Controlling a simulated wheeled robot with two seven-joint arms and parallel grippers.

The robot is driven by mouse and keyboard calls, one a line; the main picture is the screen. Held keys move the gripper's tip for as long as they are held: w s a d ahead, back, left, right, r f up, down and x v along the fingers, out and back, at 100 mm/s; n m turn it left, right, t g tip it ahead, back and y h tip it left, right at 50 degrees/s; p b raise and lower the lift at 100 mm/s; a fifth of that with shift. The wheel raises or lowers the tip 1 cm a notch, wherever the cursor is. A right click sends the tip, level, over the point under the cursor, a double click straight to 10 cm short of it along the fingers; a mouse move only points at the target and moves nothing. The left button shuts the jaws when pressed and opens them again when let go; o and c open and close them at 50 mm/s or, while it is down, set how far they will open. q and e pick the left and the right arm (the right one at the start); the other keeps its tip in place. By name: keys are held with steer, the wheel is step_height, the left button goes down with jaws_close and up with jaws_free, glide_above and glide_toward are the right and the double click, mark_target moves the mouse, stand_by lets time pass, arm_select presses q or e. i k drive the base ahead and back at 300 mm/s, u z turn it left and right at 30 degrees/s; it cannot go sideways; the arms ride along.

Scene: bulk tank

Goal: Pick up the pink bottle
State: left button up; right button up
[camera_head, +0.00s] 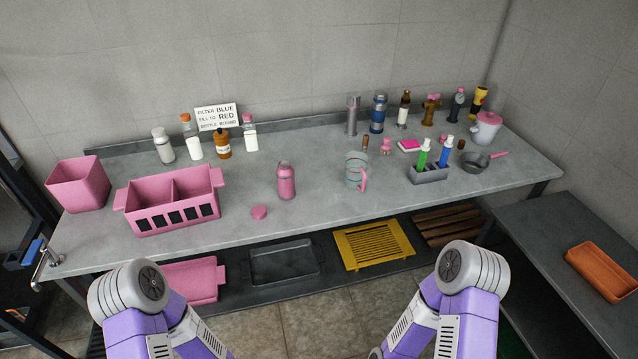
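The pink bottle (287,181) stands upright near the middle of the grey counter (330,210). A round pink cap or disc (260,212) lies flat on the counter just left of and in front of it. My two purple and white arms show at the bottom of the view, on the near side of the counter. Neither gripper shows in the frame, and nothing touches the pink bottle.
A pink divided bin (167,222) and a pink tub (79,185) stand at the left. A clear jug (356,171) with a pink handle is right of the bottle. Several bottles line the back. A grey rack (428,176) and a pan (476,163) stand at the right.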

mark_target(285, 173)
steer(key=z, duration=0.75)
steer(key=i, duration=0.9)
steer(key=u, duration=0.9)
